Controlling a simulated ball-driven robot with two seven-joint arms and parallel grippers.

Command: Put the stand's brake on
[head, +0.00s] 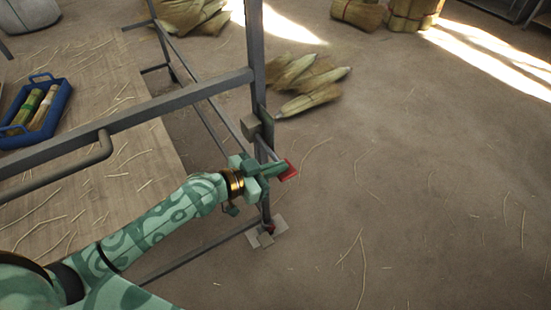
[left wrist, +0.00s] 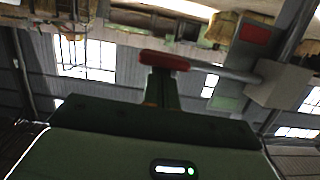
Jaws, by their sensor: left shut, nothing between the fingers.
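The stand (head: 150,111) is a grey metal frame with an upright post at its right. A grey block (head: 251,127) sits on the post, and a thin grey lever runs from it to a red-tipped handle (head: 288,170). The handle's red end (left wrist: 164,61) and the block (left wrist: 279,84) also show in the left wrist view. My left gripper (head: 273,170) is shut with nothing held, right at the red end; its fingers (left wrist: 162,90) appear against or just below it. Exact contact is unclear. My right gripper is not in view.
A red patch (left wrist: 255,33) and a green patch (left wrist: 228,103) show near the block. A blue tray (head: 62,101) of bundles is at left on the mat (head: 150,160). Straw bundles (head: 310,82) lie behind the post. The floor at right is open.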

